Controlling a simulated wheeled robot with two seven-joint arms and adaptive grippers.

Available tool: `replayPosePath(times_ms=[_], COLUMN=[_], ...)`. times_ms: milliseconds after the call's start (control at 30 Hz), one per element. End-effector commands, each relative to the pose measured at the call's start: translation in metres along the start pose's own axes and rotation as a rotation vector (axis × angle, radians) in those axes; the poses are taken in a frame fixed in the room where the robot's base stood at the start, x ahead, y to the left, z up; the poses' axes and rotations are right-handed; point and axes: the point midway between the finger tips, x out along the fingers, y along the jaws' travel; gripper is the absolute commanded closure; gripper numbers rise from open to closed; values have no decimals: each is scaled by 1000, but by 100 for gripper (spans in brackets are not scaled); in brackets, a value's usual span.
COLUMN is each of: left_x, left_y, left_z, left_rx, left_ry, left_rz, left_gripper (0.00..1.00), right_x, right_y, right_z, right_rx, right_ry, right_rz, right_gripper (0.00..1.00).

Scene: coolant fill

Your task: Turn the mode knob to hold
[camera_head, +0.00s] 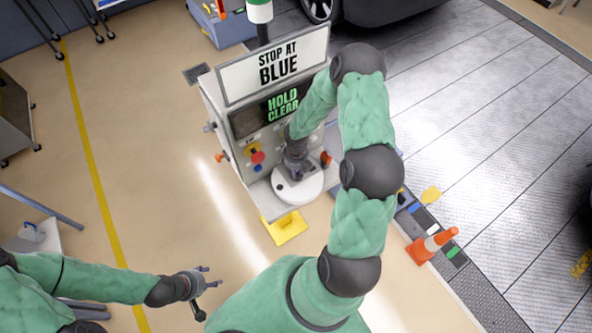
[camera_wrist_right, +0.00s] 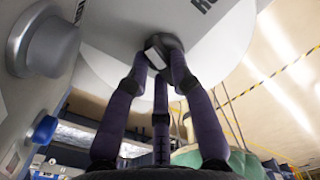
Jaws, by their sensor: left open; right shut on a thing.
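The mode knob (camera_wrist_right: 163,42) is a dark knob on a white round dial (camera_wrist_right: 215,45), with part of a word starting "RU" at the frame's top. My right gripper (camera_wrist_right: 163,62) has its purple fingers closed around the knob. In the head view my right gripper (camera_head: 297,165) is over the white dial (camera_head: 300,190) on the grey machine's front, and the gripper hides the knob there. The knob's pointing direction cannot be read. My left gripper (camera_head: 208,277) is open and empty, low at left, well away from the machine.
The machine (camera_head: 222,110) carries a sign "STOP AT BLUE" (camera_head: 275,65) and a screen reading "HOLD CLEAR" (camera_head: 282,104).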

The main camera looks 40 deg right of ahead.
Motion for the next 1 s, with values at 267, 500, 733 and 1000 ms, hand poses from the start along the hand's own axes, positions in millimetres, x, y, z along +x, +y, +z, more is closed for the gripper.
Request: replayPosePath(times_ms=[267,500,733,1000], left_x=[0,0,0,0], left_y=[0,0,0,0], left_z=[0,0,0,0], left_rx=[0,0,0,0], left_ry=[0,0,0,0], left_rz=[0,0,0,0], left_gripper=[44,44,44,44], right_x=[0,-2,-29,-82], right_y=[0,0,0,0], right_z=[1,1,2,2], right_rx=[1,1,2,2], right_ry=[-2,-2,-4,-6], right_rz=[1,0,0,0], right_gripper=[52,52,52,52])
